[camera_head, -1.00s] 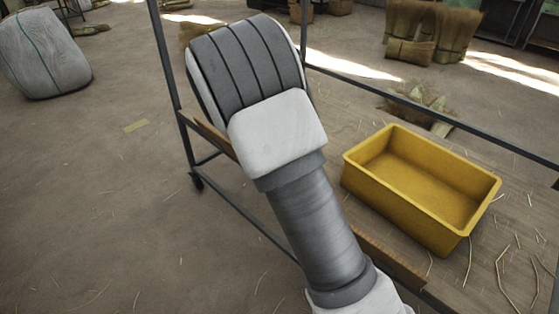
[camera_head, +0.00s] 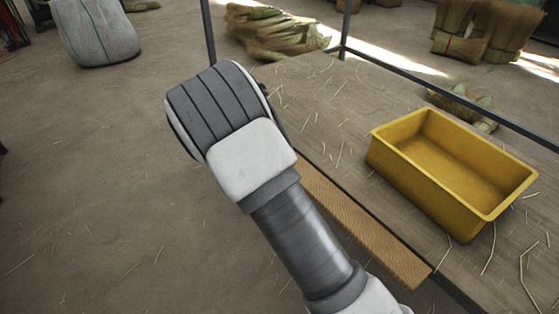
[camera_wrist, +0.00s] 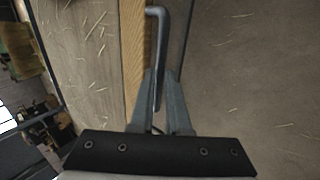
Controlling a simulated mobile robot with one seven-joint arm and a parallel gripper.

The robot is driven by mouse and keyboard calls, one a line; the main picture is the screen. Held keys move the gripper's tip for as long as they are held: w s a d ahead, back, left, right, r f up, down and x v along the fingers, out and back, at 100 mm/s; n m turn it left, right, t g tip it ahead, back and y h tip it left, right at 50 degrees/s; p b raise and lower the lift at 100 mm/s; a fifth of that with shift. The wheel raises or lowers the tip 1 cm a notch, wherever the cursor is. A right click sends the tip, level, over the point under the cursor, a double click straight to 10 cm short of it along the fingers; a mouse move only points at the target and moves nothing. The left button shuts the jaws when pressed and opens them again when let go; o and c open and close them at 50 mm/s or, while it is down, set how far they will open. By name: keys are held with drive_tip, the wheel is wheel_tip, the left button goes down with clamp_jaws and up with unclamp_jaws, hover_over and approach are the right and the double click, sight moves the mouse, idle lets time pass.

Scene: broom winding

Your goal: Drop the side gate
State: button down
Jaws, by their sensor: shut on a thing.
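The side gate (camera_head: 365,228) is a long light-brown wooden board along the near left side of the table. In the head view its broad face shows, and my arm hides its far part. In the wrist view, a strip of wood (camera_wrist: 134,55) runs beside the tabletop. My gripper (camera_wrist: 161,82) is shut on a grey metal rod (camera_wrist: 158,45) with a bent top end, next to this wood. The head view hides my gripper behind the arm. I cannot tell whether the rod is fixed to the gate.
A yellow bin (camera_head: 450,170) stands empty on the wooden tabletop (camera_head: 318,105), among loose straw. Dark metal posts and a rail (camera_head: 440,92) frame the table. Straw bundles (camera_head: 270,30) and a white sack (camera_head: 95,32) lie farther back. The floor at left is clear.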

drive_tip(key=f, duration=0.1)
drive_tip(key=a+f+b, duration=0.1)
drive_tip(key=s+f, duration=0.1)
drive_tip(key=shift+a+f, duration=0.15)
drive_tip(key=shift+f, duration=0.05)
drive_tip(key=c, duration=0.9)
unclamp_jaws()
drive_tip(key=p+v, duration=0.5)
drive_tip(key=v, duration=1.2)
drive_tip(key=shift+a+r, duration=0.2)
drive_tip(key=shift+a, duration=0.05)
drive_tip(key=shift+d, duration=0.1)
